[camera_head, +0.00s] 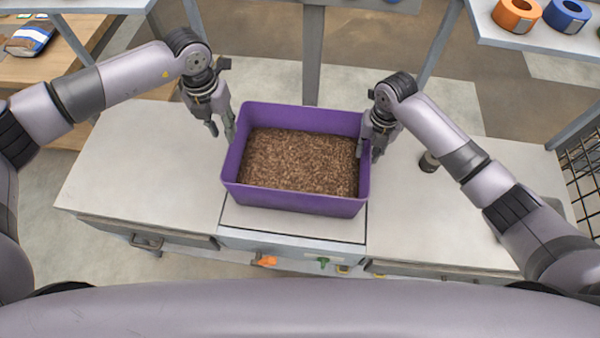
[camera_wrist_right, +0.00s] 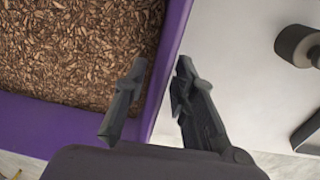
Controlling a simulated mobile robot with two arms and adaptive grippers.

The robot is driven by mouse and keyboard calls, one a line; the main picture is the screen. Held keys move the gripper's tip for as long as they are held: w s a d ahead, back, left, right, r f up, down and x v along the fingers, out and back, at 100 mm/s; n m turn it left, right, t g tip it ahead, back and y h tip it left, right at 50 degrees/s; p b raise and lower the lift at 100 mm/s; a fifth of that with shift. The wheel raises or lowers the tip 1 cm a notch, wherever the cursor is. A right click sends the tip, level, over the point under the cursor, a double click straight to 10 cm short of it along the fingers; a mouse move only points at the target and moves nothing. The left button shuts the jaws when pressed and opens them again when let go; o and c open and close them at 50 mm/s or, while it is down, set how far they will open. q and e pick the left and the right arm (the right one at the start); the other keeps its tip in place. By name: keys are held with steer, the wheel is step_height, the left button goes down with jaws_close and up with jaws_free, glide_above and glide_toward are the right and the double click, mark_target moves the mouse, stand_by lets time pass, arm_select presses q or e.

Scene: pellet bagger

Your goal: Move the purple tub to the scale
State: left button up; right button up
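The purple tub (camera_head: 290,200), filled with brown pellets (camera_head: 300,160), stands upright over the light scale plate (camera_head: 290,222) in the middle of the counter. The plate's front strip shows below the tub; the tub's underside is hidden, so I cannot tell contact for sure. My left gripper (camera_head: 221,132) is open and empty, just outside the tub's left wall. My right gripper (camera_head: 369,148) is at the right wall. In the right wrist view its fingers (camera_wrist_right: 160,85) are apart, one over the pellets inside and one outside, with the tub's rim (camera_wrist_right: 166,75) between them.
A small dark cylinder (camera_head: 429,161) stands on the counter right of the tub. A shelf (camera_head: 540,40) at the upper right holds an orange roll (camera_head: 516,15) and a blue roll (camera_head: 567,15). A wire rack (camera_head: 582,170) is at the far right. The left counter (camera_head: 140,165) is clear.

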step_height(320, 180, up, 8)
steer(key=shift+d+r, duration=0.2)
stand_by(0.6)
